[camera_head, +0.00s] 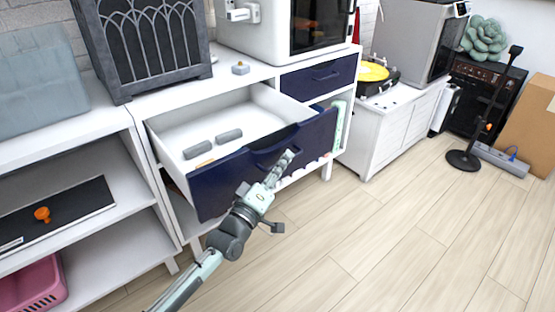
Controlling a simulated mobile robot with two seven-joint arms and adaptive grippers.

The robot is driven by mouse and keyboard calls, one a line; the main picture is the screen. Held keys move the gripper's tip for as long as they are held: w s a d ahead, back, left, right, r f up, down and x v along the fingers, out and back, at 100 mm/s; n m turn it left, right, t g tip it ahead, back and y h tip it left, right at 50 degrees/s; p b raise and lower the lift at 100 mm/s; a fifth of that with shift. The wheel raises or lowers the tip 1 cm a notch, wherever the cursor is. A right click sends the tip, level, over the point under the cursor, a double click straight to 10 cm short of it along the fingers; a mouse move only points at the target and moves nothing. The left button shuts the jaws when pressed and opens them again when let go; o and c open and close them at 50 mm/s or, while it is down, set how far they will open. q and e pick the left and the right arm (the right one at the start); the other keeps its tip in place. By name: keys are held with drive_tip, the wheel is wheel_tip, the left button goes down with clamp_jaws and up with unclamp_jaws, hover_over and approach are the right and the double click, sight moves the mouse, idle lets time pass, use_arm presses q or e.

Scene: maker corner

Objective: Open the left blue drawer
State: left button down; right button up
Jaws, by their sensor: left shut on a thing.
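The left blue drawer (222,184) is pulled well out of the white cabinet, with its dark blue front tilted across the middle of the head view. Its white inside (230,117) is exposed and holds two grey cylinder-like pieces (213,143). A small orange thing shows near its front left corner. My left gripper (283,164) is at the handle in the middle of the drawer front, shut on it; the gripper partly hides the handle. My right gripper is out of view. The right blue drawer (319,77) is shut.
A grey arched lantern-like box (146,45) and a white machine with a dark door stand on the cabinet top. An open shelf (100,195) with a pink basket (36,287) is at left. The wood floor in front is clear.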

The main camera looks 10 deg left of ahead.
use_arm(q)
drive_tip(key=shift+s+d, duration=0.15)
drive_tip(key=shift+d, duration=0.05)
drive_tip(key=c, duration=1.9)
unclamp_jaws()
drive_tip(key=v, duration=1.2)
drive_tip(key=shift+s, duration=0.1)
